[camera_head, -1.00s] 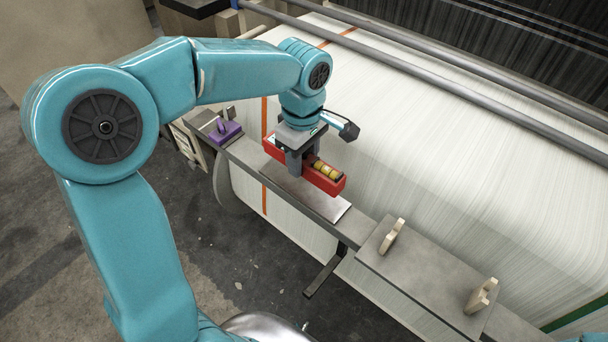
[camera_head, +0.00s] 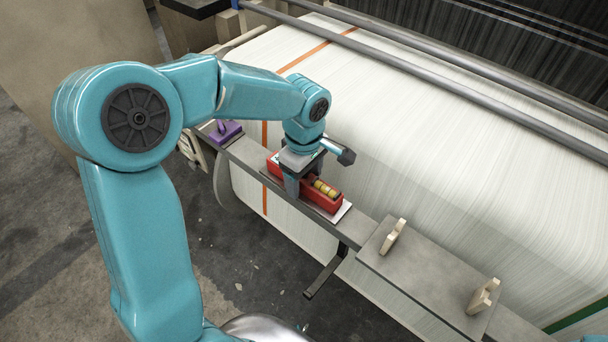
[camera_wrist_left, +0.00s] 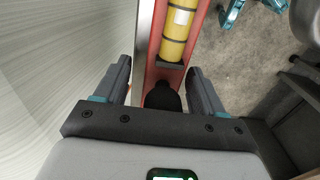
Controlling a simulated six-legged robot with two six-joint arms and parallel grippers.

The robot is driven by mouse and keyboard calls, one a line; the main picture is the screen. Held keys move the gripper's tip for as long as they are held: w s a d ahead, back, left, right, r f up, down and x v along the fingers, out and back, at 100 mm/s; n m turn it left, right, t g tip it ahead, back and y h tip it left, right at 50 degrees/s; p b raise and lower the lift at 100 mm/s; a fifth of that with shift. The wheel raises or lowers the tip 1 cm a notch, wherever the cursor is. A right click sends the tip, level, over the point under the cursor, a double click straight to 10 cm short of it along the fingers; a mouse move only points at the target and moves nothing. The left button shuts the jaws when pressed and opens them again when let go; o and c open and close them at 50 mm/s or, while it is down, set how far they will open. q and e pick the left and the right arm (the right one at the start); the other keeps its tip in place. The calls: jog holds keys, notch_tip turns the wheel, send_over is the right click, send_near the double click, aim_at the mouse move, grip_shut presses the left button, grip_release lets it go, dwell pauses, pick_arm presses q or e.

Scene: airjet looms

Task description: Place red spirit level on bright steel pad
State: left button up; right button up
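The red spirit level (camera_head: 322,197) with yellow vials lies flat on the bright steel pad (camera_head: 342,213), which shows as a thin strip along the level's near side and right end. My left gripper (camera_head: 301,184) points down over the level's middle, one finger on each side. In the left wrist view the level (camera_wrist_left: 155,55) runs between the fingers (camera_wrist_left: 160,75). A gap shows between the left finger and the level's red edge, so the gripper looks open. The right finger is close to the other edge; contact there is unclear. My right gripper is not in view.
A purple block (camera_head: 226,132) sits on the rail left of the level. A grey plate (camera_head: 425,275) with two beige handles lies to the right. The white warp beam (camera_head: 430,150) is behind, and open floor (camera_head: 250,260) in front.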

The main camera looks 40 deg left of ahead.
pick_arm(q)
jog(key=shift+s+r, duration=0.1)
jog(key=shift+r, duration=0.05)
notch_tip(320, 180, up, 12)
jog(key=shift+r+p, duration=0.1)
jog(key=shift+p, duration=0.35)
dwell(0.5)
